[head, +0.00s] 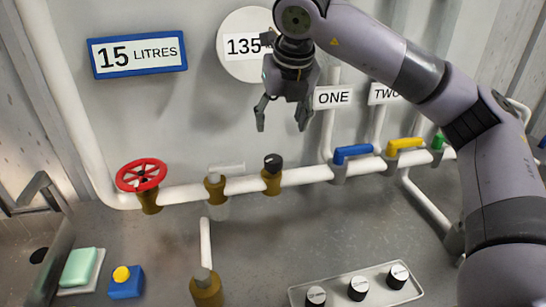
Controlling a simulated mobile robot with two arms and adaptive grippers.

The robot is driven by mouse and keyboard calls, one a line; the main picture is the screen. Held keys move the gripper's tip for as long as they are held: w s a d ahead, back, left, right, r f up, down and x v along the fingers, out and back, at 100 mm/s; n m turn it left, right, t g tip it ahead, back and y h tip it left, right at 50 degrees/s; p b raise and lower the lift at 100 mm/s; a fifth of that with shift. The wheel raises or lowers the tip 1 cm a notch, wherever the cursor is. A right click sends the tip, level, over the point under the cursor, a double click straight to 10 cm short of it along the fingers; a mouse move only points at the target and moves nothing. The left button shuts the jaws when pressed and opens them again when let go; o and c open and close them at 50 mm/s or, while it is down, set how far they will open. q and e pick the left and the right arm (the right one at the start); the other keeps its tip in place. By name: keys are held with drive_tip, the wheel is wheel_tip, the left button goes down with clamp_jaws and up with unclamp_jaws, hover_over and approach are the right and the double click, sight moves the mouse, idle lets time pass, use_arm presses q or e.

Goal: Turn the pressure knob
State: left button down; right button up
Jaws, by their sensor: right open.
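A small black knob (273,162) sits on a brass fitting on the white horizontal pipe. No label on it can be read, so I cannot tell for sure that it is the pressure knob. My right gripper (282,120) hangs above it, open and empty, fingers pointing down, apart from the knob. Behind the gripper is a round white dial (232,66) reading "135"; the rest of its text is hidden. Three black-topped knobs (358,288) stand on a tray-like panel at the bottom; their markings are too small to read. My left gripper is not in view.
Along the pipe are a red handwheel (141,175), a white lever (226,169), and blue (353,152) and yellow (405,144) levers. A brass post (205,288) stands in front. A blue box with yellow button (126,282) and a green sponge-like block (80,267) lie lower left.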

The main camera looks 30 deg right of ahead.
sight(274, 159)
drive_tip(key=p+x, duration=0.2)
drive_tip(key=x, duration=1.2)
drive_tip(key=shift+w+f, duration=0.1)
drive_tip(key=shift+c, duration=0.6)
drive_tip(key=c, duration=1)
drive_tip(key=shift+c, duration=0.2)
